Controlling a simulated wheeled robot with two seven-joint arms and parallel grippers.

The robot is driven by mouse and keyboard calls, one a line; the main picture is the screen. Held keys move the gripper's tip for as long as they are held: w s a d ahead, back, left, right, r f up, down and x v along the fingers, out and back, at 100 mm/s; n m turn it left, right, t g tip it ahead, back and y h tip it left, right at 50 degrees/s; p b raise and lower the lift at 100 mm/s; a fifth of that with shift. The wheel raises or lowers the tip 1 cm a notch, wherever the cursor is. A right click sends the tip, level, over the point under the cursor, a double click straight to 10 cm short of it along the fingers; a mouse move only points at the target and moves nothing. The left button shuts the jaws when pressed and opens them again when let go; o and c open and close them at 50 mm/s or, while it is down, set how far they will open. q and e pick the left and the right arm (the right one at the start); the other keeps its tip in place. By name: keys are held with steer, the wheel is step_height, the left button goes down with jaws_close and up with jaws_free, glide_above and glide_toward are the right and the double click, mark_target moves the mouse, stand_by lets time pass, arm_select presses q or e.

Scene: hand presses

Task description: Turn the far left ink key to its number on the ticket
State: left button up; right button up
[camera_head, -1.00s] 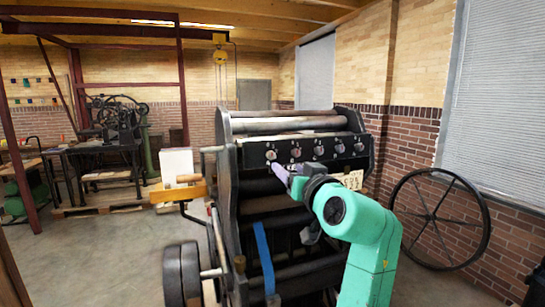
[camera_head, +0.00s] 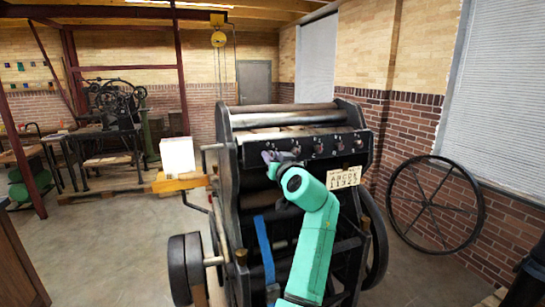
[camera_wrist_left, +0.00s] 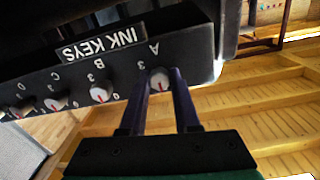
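The far left ink key, key A, is a white knob with a red mark (camera_wrist_left: 160,80). It sits at the right end of the upside-down dark key rail (camera_wrist_left: 190,42) in the left wrist view. My left gripper (camera_wrist_left: 162,76) has its two purple fingers on either side of this knob. They look slightly apart from it; contact is not clear. In the head view my left gripper (camera_head: 270,157) hides this key at the left end of the row. The ticket (camera_head: 344,178) shows letters A to E above small numbers, the first looking like 1. My right gripper is out of view.
Neighbouring ink keys, such as key B (camera_wrist_left: 100,93), sit along the same rail, close to my left finger in the wrist view. The press side frame (camera_head: 228,180) rises left of the keys. A large spoked wheel (camera_head: 435,210) leans against the brick wall.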

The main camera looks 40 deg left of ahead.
arm_select(q)
jaws_close()
steer(key=m+p, duration=0.1)
steer(key=m, duration=0.4)
steer(key=shift+r, duration=0.15)
steer(key=shift+m+p, duration=0.6)
steer(key=shift+m, duration=0.7)
steer(key=o, duration=0.8)
jaws_free()
steer(key=shift+d, duration=0.1)
